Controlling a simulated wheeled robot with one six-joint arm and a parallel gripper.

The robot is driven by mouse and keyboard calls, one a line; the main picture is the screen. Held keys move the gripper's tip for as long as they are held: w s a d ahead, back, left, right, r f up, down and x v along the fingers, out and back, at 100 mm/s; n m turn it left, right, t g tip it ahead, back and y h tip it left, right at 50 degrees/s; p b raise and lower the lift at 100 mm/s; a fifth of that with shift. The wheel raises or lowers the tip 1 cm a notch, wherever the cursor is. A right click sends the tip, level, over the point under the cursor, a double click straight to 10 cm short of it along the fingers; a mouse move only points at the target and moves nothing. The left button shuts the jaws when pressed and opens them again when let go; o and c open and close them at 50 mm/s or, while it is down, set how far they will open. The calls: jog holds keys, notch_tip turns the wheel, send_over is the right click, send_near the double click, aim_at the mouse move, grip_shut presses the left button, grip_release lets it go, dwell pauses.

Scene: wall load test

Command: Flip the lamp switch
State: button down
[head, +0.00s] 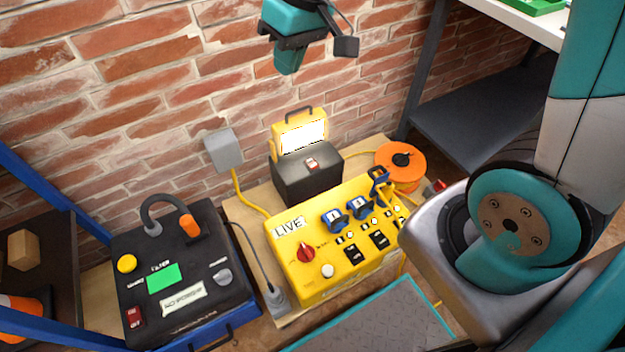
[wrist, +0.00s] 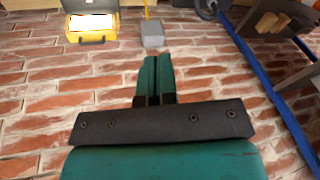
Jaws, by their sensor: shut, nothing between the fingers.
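The lamp is a yellow-framed work light with a bright lit panel (head: 302,137) on a dark box (head: 309,178). A small red-and-white lamp switch (head: 312,163) sits on the top of the box. In the wrist view the lamp (wrist: 92,28) shows upside down at the upper left; its switch cannot be made out there. My gripper (wrist: 155,62) is shut and empty, in front of the brick wall. In the head view my gripper (head: 288,68) hangs above the lamp, well apart from it.
A yellow panel marked LIVE (head: 335,240) with knobs and blue plugs stands in front of the lamp. A black case (head: 180,275) is at the left. A grey wall box (head: 223,150) is beside the lamp. An orange cable reel (head: 412,178) and grey shelf (head: 475,115) are right.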

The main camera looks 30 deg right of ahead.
jog(key=w+d+f+m+h+b, duration=0.1)
jog(key=w+d+f+b, duration=0.3)
jog(key=f, duration=0.5)
jog(key=w+d+f+m+b, duration=0.1)
jog(key=w+d+f+b, duration=0.1)
jog(key=w+f+b, duration=0.5)
jog(key=m+h+b, duration=0.2)
jog(key=b, duration=0.8)
send_over(313, 167)
jog(key=s, duration=0.1)
notch_tip(313, 167, down, 22)
jog(key=shift+t, duration=0.4)
jog(key=b+x, duration=0.2)
jog(key=x, duration=0.1)
jog(key=b+x, duration=0.2)
jog(key=x, duration=0.2)
jog(key=s+b+x, duration=0.1)
jog(key=b+x, duration=0.1)
jog(key=x, duration=0.2)
jog(key=shift+a+f, duration=0.1)
jog(key=shift+f, duration=0.25)
jog(key=shift+s+f+b, duration=0.2)
jog(key=shift+f+b, duration=0.45)
jog(key=shift+s+p, duration=0.1)
jog(key=shift+p, duration=0.3)
